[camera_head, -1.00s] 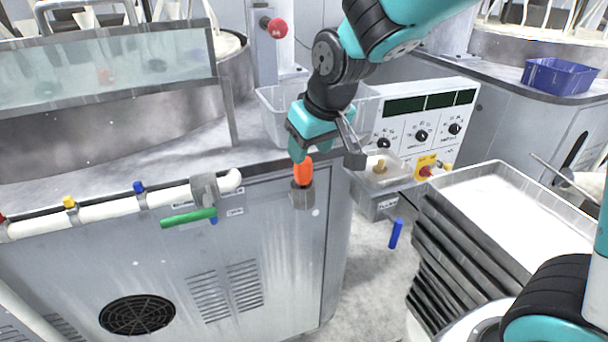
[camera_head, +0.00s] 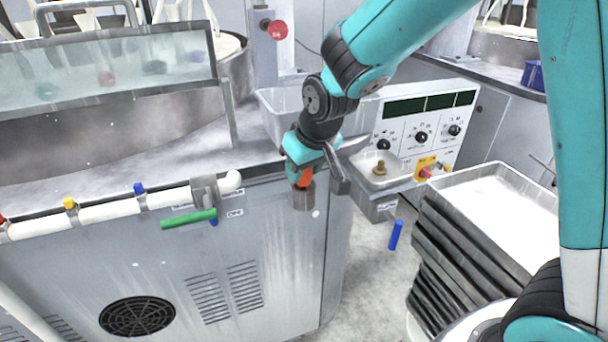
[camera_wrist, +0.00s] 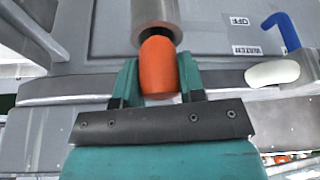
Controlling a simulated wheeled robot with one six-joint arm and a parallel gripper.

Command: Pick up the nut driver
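The nut driver (camera_head: 305,178) shows as an orange handle standing up from a grey cylindrical holder (camera_head: 304,198) on the front of the grey cabinet. Its lower part is hidden in the holder. My gripper (camera_head: 300,174) is teal and has come down over the handle from above. In the wrist view the orange handle (camera_wrist: 159,68) lies between the two teal fingers (camera_wrist: 160,82), with narrow gaps at the sides. The fingers look open around it. The holder also shows there at the top (camera_wrist: 155,14).
A white pipe (camera_head: 110,209) with a green lever (camera_head: 188,218) runs along the cabinet front at left. Stacked grey trays (camera_head: 470,235) are at lower right.

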